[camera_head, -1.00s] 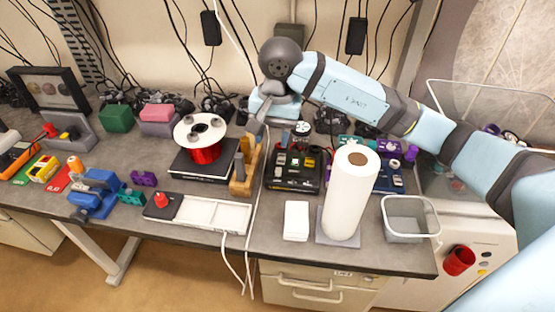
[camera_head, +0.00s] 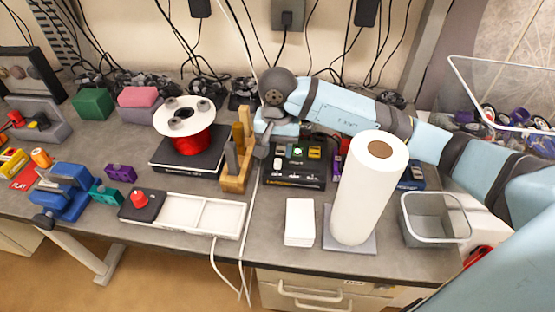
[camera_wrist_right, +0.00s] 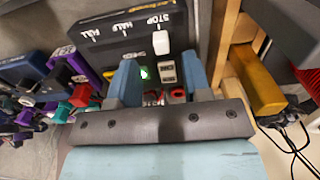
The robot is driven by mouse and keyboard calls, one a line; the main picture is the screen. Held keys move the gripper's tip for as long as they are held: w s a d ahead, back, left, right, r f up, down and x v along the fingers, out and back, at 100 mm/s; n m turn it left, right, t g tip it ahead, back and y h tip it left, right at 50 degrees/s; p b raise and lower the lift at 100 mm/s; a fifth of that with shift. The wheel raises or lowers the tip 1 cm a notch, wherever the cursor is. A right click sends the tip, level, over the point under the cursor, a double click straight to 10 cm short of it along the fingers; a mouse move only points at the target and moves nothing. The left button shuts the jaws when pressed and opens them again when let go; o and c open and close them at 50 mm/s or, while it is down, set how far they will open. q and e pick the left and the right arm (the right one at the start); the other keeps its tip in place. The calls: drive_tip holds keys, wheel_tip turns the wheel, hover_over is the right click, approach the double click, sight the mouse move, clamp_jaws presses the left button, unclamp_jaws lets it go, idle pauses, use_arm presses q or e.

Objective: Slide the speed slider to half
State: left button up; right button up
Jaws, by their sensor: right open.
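The black control box (camera_head: 293,182) stands on the bench right of the wooden block. In the right wrist view the box (camera_wrist_right: 112,48) shows the labels FULL, HALF and STOP, with a lit green button below. The white slider knob (camera_wrist_right: 161,41) sits at the STOP mark, at the right end of the row. My right gripper (camera_wrist_right: 160,68) is open and empty, its two light blue fingers spread either side of the knob, with the knob just past their tips; contact cannot be told. In the head view the right gripper (camera_head: 262,143) is at the box's left side. My left gripper is not in view.
A wooden block with tools (camera_head: 236,170) stands close left of the gripper. A white paper roll (camera_head: 368,195) stands in front of the box's right. A red spool (camera_head: 190,143) is further left. A grey bin (camera_head: 432,225) is at right.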

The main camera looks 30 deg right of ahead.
sight(278, 163)
wheel_tip(278, 163, down, 5)
drive_tip(key=shift+f, duration=0.15)
clamp_jaws()
drive_tip(key=shift+d, duration=0.1)
